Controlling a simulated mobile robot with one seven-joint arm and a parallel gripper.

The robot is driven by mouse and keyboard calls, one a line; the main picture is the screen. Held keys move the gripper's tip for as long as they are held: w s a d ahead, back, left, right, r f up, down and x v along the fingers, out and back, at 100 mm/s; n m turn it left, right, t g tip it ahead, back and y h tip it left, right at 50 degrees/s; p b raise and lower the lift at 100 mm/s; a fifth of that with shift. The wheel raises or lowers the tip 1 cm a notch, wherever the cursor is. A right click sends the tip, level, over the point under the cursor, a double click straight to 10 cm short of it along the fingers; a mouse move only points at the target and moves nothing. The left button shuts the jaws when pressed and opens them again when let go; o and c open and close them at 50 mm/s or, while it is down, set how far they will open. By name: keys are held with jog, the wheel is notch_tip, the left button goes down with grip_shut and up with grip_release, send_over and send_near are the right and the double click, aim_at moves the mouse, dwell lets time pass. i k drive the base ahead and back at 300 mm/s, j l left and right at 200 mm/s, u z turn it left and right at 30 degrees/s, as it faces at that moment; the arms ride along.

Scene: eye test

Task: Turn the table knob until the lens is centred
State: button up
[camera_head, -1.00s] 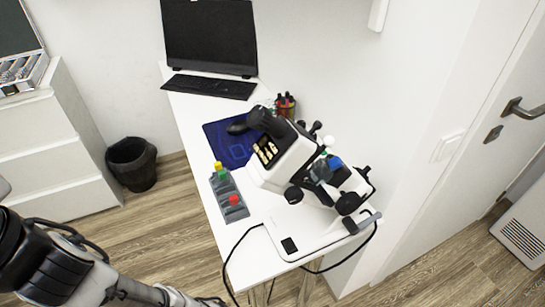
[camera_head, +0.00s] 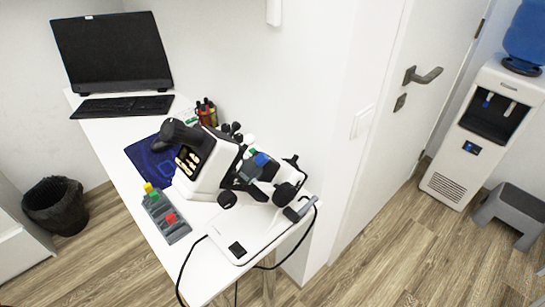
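A white and black microscope (camera_head: 212,165) stands on the white table (camera_head: 200,288), left of the middle of the head view. It has several round dark knobs, one low on its near side (camera_head: 227,200) and a larger one (camera_head: 284,194) at its right. I cannot tell which is the table knob. A blue part (camera_head: 262,159) and a small green part show at its middle. I cannot make out the lens or whether it is centred. The microscope's white base has a dark square (camera_head: 236,248) at its front. My gripper is not in view.
A grey rack (camera_head: 167,217) with yellow, green and red pieces stands left of the microscope. A monitor (camera_head: 112,52), keyboard (camera_head: 124,106), mouse mat and pen holder (camera_head: 206,113) are behind. A black cable hangs over the table's front. Floor is free between table and water dispenser (camera_head: 485,125).

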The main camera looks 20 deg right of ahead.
aim_at(227, 199)
jog(key=k+l+z, duration=0.3)
jog(key=z, duration=0.15)
jog(key=k+l+z, duration=0.25)
jog(key=l+z, duration=0.2)
